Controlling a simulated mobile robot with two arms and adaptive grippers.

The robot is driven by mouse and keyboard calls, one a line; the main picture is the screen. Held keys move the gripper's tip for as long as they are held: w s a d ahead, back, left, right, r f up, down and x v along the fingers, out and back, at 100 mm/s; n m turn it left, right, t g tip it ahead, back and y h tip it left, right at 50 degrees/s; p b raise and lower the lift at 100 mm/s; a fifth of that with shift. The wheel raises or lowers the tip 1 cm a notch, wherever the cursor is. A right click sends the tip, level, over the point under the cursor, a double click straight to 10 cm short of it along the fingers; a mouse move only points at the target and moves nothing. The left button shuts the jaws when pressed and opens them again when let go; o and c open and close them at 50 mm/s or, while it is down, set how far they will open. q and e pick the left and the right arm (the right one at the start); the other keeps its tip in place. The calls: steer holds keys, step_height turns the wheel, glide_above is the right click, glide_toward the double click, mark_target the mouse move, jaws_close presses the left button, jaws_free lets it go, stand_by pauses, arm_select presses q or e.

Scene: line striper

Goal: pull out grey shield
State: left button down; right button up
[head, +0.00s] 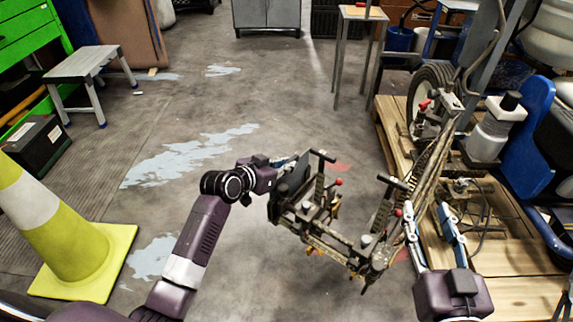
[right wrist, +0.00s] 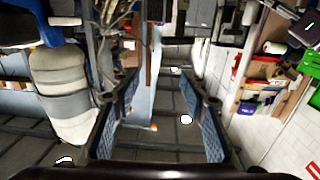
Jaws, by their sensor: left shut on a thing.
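The grey shield (head: 291,180) is a dark flat plate at the left end of the line striper's metal frame (head: 335,240) in the head view. My left gripper (head: 284,162) is shut at the shield's upper left edge, and its fingertips are partly hidden. The shield stands roughly upright against the frame; I cannot tell whether it is apart from it. My right gripper (head: 432,226) is open and empty, to the right of the frame's right end. Its two blue fingers stand apart in the right wrist view (right wrist: 155,108).
A wooden pallet (head: 520,258) carries the striper's wheel (head: 430,95) and a white-grey bottle (head: 495,127) at the right. A yellow cone (head: 60,235) stands at the left. A grey step stool (head: 85,66) is further back.

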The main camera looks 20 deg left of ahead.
steer(key=shift+f, duration=0.1)
steer(key=shift+s+d+f, duration=0.1)
steer(key=shift+f, duration=0.2)
steer(key=shift+d+f+g, duration=0.1)
steer(key=shift+f+g, duration=0.35)
steer(key=shift+g, duration=0.05)
steer(key=shift+f, duration=0.25)
steer(key=shift+s+f, duration=0.1)
steer(key=shift+f, duration=0.05)
steer(key=shift+d+f+g+p, duration=0.1)
steer(key=shift+f+g+p, duration=0.2)
steer(key=shift+s, duration=0.1)
steer(key=shift+f, duration=0.25)
steer(key=shift+f+g, duration=0.15)
steer(key=shift+g, duration=0.15)
